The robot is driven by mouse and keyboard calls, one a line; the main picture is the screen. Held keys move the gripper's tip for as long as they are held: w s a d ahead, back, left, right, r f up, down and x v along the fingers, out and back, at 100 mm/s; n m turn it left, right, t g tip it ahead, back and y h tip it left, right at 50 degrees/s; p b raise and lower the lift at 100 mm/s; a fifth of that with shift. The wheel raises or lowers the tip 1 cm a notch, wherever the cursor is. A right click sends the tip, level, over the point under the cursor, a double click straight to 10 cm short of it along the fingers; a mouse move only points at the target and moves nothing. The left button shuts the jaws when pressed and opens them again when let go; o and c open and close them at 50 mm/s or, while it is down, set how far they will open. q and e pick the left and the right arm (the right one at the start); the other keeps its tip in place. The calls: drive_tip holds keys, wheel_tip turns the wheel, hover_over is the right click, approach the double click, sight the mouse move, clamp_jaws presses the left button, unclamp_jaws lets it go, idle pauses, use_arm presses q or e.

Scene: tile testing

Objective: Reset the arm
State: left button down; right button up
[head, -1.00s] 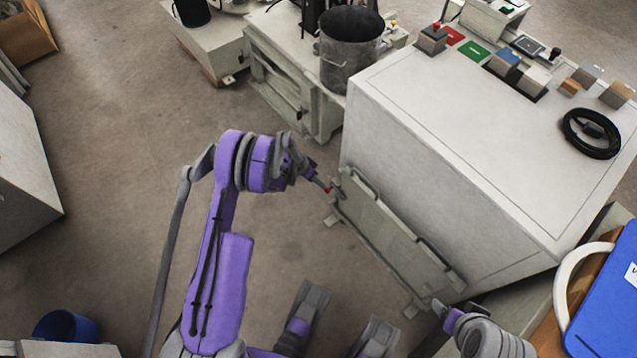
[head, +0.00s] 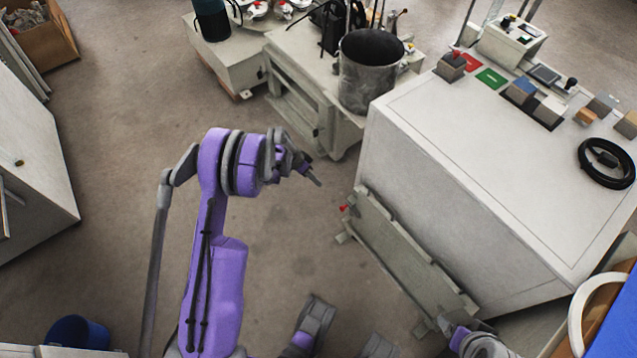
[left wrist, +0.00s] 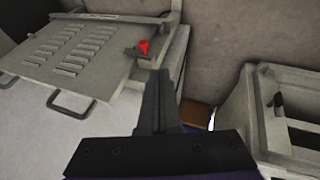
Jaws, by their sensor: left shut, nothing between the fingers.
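My left arm is purple and grey and reaches up from the bottom in the head view. Its gripper (head: 314,178) is shut and empty, held over the floor to the left of the white machine bench (head: 480,150). In the left wrist view the shut fingers (left wrist: 159,88) point away from the camera, close to a red knob (left wrist: 144,46) on a grey slotted panel (left wrist: 75,55) in the picture. In the head view the fingertips are apart from that red knob (head: 344,208). Part of my right arm shows at the bottom right; whether its jaws are open is unclear.
A grey panel (head: 400,250) leans along the bench's side. A metal bucket (head: 370,85) stands on a workstation (head: 305,95) at the back. A blue bucket (head: 75,332) is at the lower left. Open floor (head: 120,180) lies left of my arm.

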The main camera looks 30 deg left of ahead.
idle(0.5)
use_arm(q)
drive_tip(key=s+d+r+n+y, duration=0.1)
drive_tip(key=s+d+r, duration=0.35)
drive_tip(key=r, duration=0.45)
drive_tip(key=s+d+r+n+y, duration=0.1)
drive_tip(key=s+d+r+y, duration=0.1)
drive_tip(key=s+d+r, duration=0.45)
drive_tip(key=s+d+r+n+t+y, duration=0.15)
drive_tip(key=s+r, duration=0.25)
drive_tip(key=s, duration=0.4)
drive_tip(key=s+d+r+y, duration=0.1)
drive_tip(key=s+d+r, duration=0.15)
drive_tip(key=s, duration=0.55)
wheel_tip(320, 180, up, 23)
drive_tip(key=w+t+p, duration=0.1)
drive_tip(key=p, duration=1.8)
drive_tip(key=shift+w+a, duration=0.35)
drive_tip(key=shift+a, duration=0.1)
use_arm(e)
wheel_tip(320, 180, up, 22)
drive_tip(key=w+t, duration=0.1)
drive_tip(key=shift+w+r, duration=0.15)
drive_tip(key=shift+w, duration=0.2)
